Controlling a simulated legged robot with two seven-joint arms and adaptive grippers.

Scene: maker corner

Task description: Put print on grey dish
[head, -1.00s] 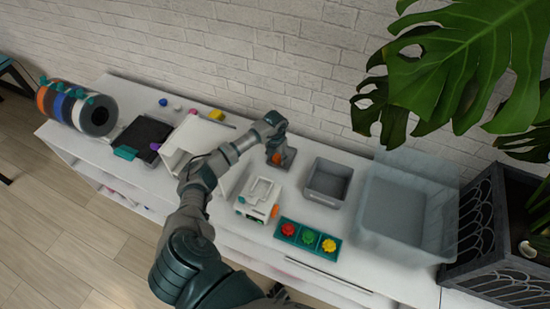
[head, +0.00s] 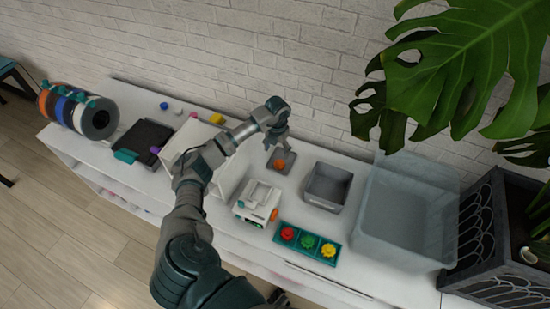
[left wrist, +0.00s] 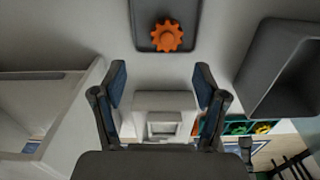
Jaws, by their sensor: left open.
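The print, an orange gear (head: 281,164), lies on the small grey dish (head: 291,158) behind the white device. In the left wrist view the gear (left wrist: 166,36) lies flat on the dark grey dish (left wrist: 146,40), inside its rim. My left gripper (head: 279,141) is above the dish, apart from the gear. In the left wrist view my left gripper (left wrist: 161,82) has its fingers wide apart with nothing between them. A dark shape at the bottom edge of the head view may be my right gripper, but its jaws cannot be made out.
A white device (head: 257,203) stands in front of the dish. A grey bin (head: 328,187) and a large clear bin (head: 400,240) are to the right. A teal tray (head: 307,243) holds red, green and yellow gears. A white open box (head: 232,178) is left, under my arm.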

